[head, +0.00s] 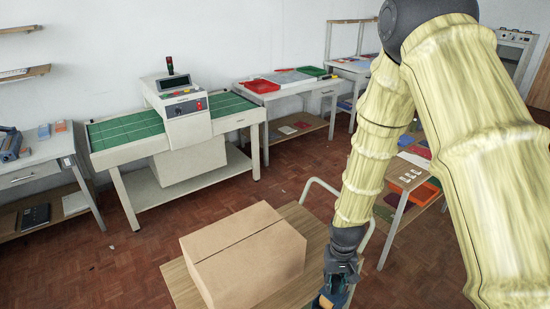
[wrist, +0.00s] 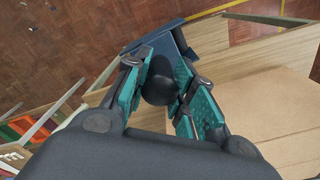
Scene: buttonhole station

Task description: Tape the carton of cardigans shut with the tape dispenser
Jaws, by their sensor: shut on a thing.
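The brown carton (head: 247,260) stands on a wooden-topped cart with its top flaps folded down and a dark seam running across the top. Its top also shows at the right of the wrist view (wrist: 275,112). My gripper (head: 340,280) is low, just right of the carton. In the wrist view my gripper's green-padded fingers (wrist: 160,88) are closed around the dark handle of the tape dispenser (wrist: 178,42), whose dark blue body sticks out beyond the fingertips. In the head view the dispenser is mostly hidden by my gripper and the frame edge.
The wooden cart top (head: 292,215) has a pale rail handle (head: 322,184) at its back right. A green-topped machine table (head: 125,128) stands behind left. A side table with trays and cloths (head: 410,170) stands behind my arm. Open parquet floor (head: 160,215) lies left of the cart.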

